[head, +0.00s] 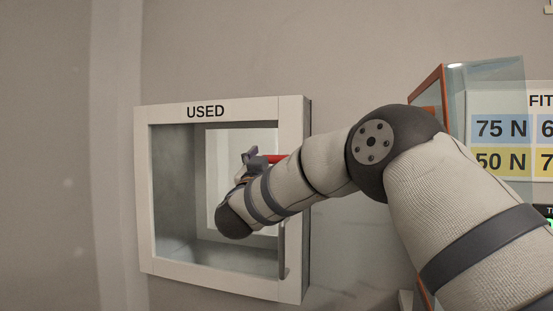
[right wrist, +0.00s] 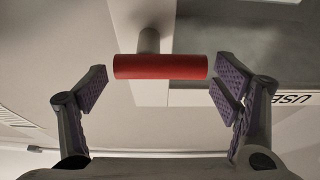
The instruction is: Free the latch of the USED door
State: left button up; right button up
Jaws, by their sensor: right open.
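The USED door (head: 215,285) is a pale-framed glass window set in a box on the wall, and it looks shut. The red latch bar (head: 275,158) shows in the head view near the door's right side, mostly hidden behind my right arm. In the right wrist view the red latch bar (right wrist: 160,67) lies crosswise on a grey post. My right gripper (right wrist: 160,88) is open, with one purple-padded finger on each side of the bar and a gap at both ends. In the head view, only part of my right gripper (head: 250,160) shows. My left gripper is out of view.
A slim grey upright bar (head: 283,250) sits on the door's lower right frame. To the right stand an orange-edged clear panel (head: 485,75) and a sign with force values (head: 500,128). The wall left of the door is bare.

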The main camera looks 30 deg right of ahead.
jog(key=c, duration=1.1)
jog(key=shift+c, duration=0.2)
jog(key=shift+n, duration=0.3)
jog(key=n+y, duration=0.1)
jog(key=n, duration=0.1)
jog(key=n+t+y, duration=0.1)
jog(key=n, duration=0.1)
jog(key=n+t+y, duration=0.1)
jog(key=n, duration=0.1)
jog(key=shift+a+f, duration=0.1)
jog(key=shift+f, duration=0.15)
jog(key=n+y, duration=0.1)
jog(key=n, duration=0.2)
jog(key=n+t+y, duration=0.1)
jog(key=n, duration=0.2)
jog(key=shift+f+y, duration=0.2)
jog(key=shift+y, duration=0.2)
jog(key=shift+s+d+f+n+g+y, duration=0.1)
jog(key=shift+n+g+y, duration=0.3)
jog(key=shift+n, duration=1.2)
jog(key=shift+s+d+f+n+g+y, duration=0.15)
jog(key=shift+n+y, duration=0.6)
jog(key=shift+n, duration=0.85)
jog(key=shift+d+f+n+g+y, duration=0.15)
jog(key=shift+n+y, duration=0.4)
jog(key=shift+n, duration=1.05)
jog(key=shift+a+n, duration=0.1)
jog(key=shift+n, duration=0.2)
